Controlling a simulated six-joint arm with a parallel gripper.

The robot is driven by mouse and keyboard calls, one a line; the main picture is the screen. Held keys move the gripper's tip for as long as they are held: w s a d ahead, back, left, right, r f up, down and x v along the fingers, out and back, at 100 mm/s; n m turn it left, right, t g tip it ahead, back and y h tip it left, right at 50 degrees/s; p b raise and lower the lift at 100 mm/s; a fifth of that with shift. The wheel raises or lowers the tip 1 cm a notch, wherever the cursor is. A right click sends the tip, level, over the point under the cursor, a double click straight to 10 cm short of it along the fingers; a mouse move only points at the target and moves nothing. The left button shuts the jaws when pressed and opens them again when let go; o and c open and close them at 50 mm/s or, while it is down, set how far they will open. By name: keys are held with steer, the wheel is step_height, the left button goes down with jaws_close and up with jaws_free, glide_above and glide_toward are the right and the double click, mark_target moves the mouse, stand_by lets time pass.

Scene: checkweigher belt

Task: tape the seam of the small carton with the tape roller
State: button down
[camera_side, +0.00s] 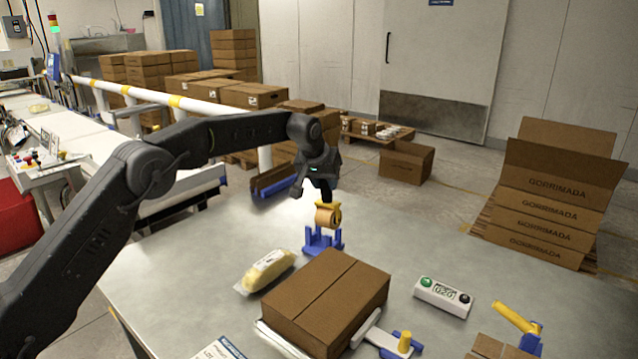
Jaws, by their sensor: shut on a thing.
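The small carton (328,295) is brown, with its flaps closed and a seam along its top. It sits at the front middle of the grey table, between pale holding pieces. The tape roller (328,215) is yellow with a brown roll of tape. The fingertips are small and partly hidden in this view.
A wrapped pale-yellow block (268,270) lies left of the carton. A yellow-and-blue tool (518,325) and another carton piece (497,348) are at the front right. The table's right middle is clear.

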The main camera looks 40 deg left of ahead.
steer(key=s+d+r+g, duration=0.1)
steer(key=s+d, duration=0.3)
steer(key=s, duration=0.3)
steer(key=s+d+m+g+y, duration=0.1)
steer(key=s+d, duration=0.3)
steer(key=s, duration=0.3)
steer(key=s+d+r, duration=0.1)
steer(key=s+d, duration=0.3)
steer(key=s, duration=0.3)
steer(key=shift+s+f, duration=0.1)
steer(key=shift+f, duration=3.2)
steer(key=w, duration=1.9)
